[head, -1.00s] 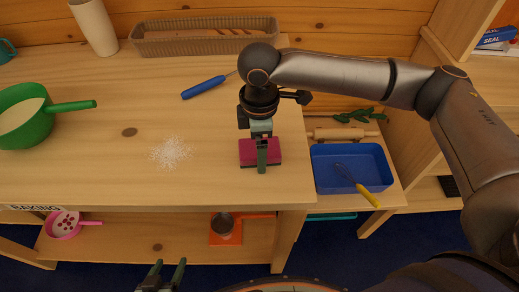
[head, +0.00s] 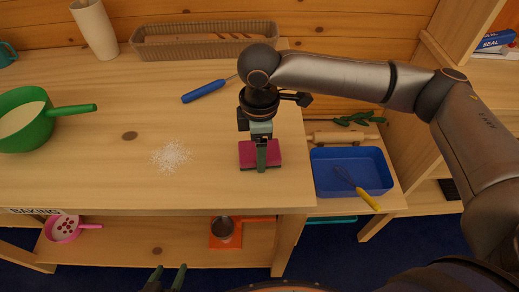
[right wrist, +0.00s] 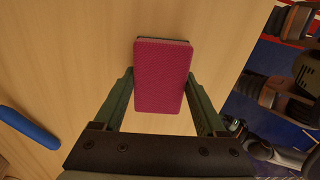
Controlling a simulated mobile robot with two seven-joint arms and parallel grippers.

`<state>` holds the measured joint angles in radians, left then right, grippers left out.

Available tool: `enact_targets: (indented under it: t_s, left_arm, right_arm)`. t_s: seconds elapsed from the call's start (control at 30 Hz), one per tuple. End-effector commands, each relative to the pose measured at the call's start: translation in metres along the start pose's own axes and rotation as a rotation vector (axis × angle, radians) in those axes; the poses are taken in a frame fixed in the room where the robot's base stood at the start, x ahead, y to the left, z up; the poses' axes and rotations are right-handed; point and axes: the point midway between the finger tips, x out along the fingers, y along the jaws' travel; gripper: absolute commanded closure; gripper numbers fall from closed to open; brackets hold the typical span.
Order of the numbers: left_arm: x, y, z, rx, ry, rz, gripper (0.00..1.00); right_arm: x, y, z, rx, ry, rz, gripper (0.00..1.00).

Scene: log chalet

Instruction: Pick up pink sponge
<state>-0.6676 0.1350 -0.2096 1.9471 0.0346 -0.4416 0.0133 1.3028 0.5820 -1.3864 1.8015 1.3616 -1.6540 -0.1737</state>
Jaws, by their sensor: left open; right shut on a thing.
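The pink sponge (head: 247,156), a magenta block with a dark underside, is near the right end of the wooden counter. My right gripper (head: 262,162) reaches down over it from above and is shut on it. In the right wrist view the sponge (right wrist: 162,78) sits between the two fingers, which meet its sides near their tips. I cannot tell whether it still touches the counter. My left gripper (head: 167,277) is open and empty at the bottom edge of the head view, in front of the lower shelf.
White powder (head: 171,156) lies on the counter (head: 90,180) left of the sponge. A blue-handled tool (head: 203,90) and a green pan (head: 22,118) are farther off. A blue tray (head: 325,177) with a yellow-handled whisk (head: 358,189) stands lower, right of the counter.

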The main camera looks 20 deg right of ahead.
Motion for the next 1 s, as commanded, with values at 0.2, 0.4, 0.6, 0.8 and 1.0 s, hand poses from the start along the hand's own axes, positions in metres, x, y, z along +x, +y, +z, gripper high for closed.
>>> enact_targets:
  t_s: [0.2, 0.4, 0.6, 0.8, 1.0]
  left_arm:
    - [-0.004, -0.001, -0.004, 0.001, 0.005, -0.003, 0.36]
    - [-0.008, -0.005, -0.009, 0.001, 0.012, -0.013, 0.36]
    - [-0.009, -0.012, -0.006, 0.0, 0.003, -0.026, 0.36]
    - [-0.012, -0.011, -0.007, -0.001, 0.007, -0.027, 0.36]
    - [-0.014, -0.011, -0.008, -0.002, 0.01, -0.027, 0.36]
  right_arm:
    - [-0.031, 0.0, 0.0, -0.002, 0.001, 0.004, 0.78]
    - [-0.074, -0.029, 0.026, -0.002, 0.001, 0.005, 0.78]
    - [-0.102, -0.064, 0.056, -0.001, -0.001, 0.002, 0.78]
    - [-0.117, -0.09, 0.079, 0.001, -0.002, 0.003, 0.78]
    - [-0.124, -0.104, 0.09, 0.0, 0.0, 0.001, 0.78]
